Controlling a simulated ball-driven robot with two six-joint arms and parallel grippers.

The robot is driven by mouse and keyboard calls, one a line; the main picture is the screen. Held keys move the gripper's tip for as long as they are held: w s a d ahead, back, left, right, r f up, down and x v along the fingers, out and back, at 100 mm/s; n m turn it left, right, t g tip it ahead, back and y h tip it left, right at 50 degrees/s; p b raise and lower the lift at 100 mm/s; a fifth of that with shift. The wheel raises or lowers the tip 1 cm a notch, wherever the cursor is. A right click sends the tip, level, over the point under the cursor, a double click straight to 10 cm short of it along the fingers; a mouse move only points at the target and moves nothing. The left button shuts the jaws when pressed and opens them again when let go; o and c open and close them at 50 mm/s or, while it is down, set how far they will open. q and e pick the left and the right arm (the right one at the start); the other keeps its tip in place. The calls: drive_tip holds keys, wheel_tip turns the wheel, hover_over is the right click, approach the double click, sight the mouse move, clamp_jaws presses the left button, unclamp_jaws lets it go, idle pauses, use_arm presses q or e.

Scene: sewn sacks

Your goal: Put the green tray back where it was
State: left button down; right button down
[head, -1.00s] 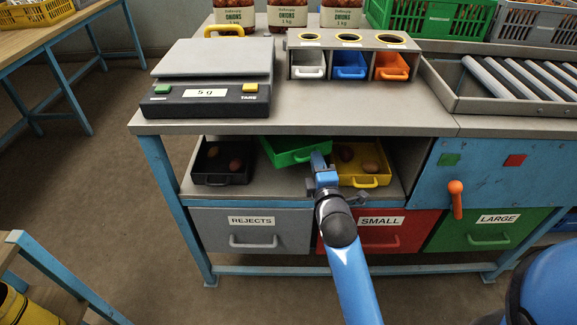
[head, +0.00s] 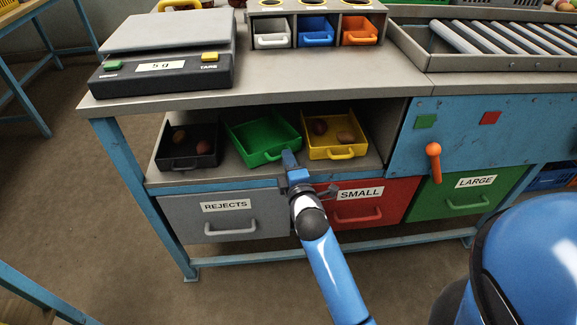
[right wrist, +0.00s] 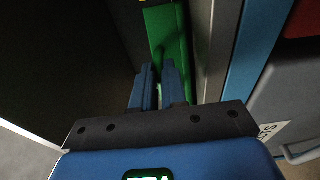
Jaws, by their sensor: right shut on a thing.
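The green tray (head: 258,133) sits on the shelf under the bench top, between a black tray (head: 178,153) and a yellow tray (head: 326,151). It looks empty and is turned slightly. My right gripper (head: 290,160) is at its front right, by the front edge, and shut on it. The green tray also shows in the right wrist view (right wrist: 168,38), just beyond the closely spaced fingers (right wrist: 157,88). The exact grip on the handle is dark there. My left gripper is not in view.
The black and yellow trays each hold brown onions. Below are drawers marked REJECTS (head: 228,222), SMALL (head: 372,205) and LARGE (head: 467,195). A scale (head: 165,60) and an organizer with small bins (head: 312,32) stand on the bench top.

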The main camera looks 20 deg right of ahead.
drive_tip(key=shift+f, duration=0.2)
drive_tip(key=c, duration=1.2)
unclamp_jaws()
drive_tip(key=s+f+m+y, duration=0.1)
drive_tip(key=s+m, duration=0.4)
drive_tip(key=s, duration=0.5)
drive_tip(key=s+a+f+m, duration=0.1)
drive_tip(key=s+f+m, duration=0.2)
drive_tip(key=s+m, duration=0.3)
drive_tip(key=s+a+f+m+y, duration=0.1)
drive_tip(key=s+m, duration=0.4)
drive_tip(key=s, duration=1)
drive_tip(key=shift+s+f+y, duration=0.3)
drive_tip(key=shift+s+f, duration=0.1)
drive_tip(key=shift+f, duration=0.05)
